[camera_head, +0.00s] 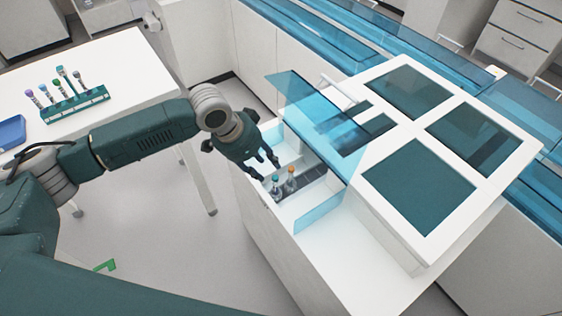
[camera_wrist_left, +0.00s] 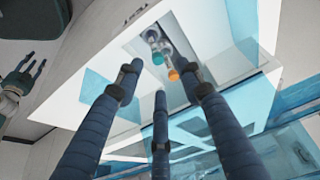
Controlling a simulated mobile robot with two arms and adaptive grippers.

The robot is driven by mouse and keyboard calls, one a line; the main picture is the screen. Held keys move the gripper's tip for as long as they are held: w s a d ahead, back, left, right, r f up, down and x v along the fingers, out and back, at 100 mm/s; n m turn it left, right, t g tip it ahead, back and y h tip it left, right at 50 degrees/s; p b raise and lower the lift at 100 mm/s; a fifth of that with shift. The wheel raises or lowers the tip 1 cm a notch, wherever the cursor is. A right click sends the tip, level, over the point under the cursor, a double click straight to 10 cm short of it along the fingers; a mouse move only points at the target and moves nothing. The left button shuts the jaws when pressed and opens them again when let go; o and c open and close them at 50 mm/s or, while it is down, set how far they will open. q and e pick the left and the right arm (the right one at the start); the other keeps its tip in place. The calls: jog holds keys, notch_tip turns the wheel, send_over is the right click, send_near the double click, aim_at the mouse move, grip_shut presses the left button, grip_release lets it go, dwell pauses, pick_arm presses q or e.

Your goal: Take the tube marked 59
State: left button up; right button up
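Two tubes stand in the track slot of the white machine: a teal-capped tube (camera_head: 275,183) and an orange-capped tube (camera_head: 291,176). The left wrist view also shows the teal cap (camera_wrist_left: 157,58) and orange cap (camera_wrist_left: 173,74). No number is readable on either. My left gripper (camera_head: 265,167) is open and empty, just above and behind these tubes. In the left wrist view its three fingers (camera_wrist_left: 160,82) are spread, with the tubes beyond the tips. My right gripper (camera_wrist_left: 24,78) shows at the left edge of that view, fingers apart.
A green rack (camera_head: 76,107) with several capped tubes stands on a white table (camera_head: 125,68) at the left, near a blue tray (camera_head: 12,132). Blue transparent panels (camera_head: 318,212) flank the track opening. A tilted blue cover (camera_head: 297,95) rises close to the right of my gripper.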

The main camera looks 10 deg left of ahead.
aim_at(273, 178)
pick_arm(q)
jog(key=f, duration=0.1)
jog(key=d+f, duration=0.1)
jog(key=f, duration=0.1)
jog(key=shift+d+p, duration=0.15)
jog(key=shift+p, duration=0.2)
jog(key=x, duration=0.2)
jog(key=p+x, duration=0.1)
jog(key=x, duration=0.3)
jog(key=shift+w+a+p, duration=0.1)
jog(key=shift+a+p, duration=0.15)
jog(key=shift+p, duration=0.05)
jog(key=shift+w+d+f, duration=0.1)
jog(key=shift+w+f, duration=0.05)
jog(key=shift+f, duration=0.3)
jog(key=c, duration=0.9)
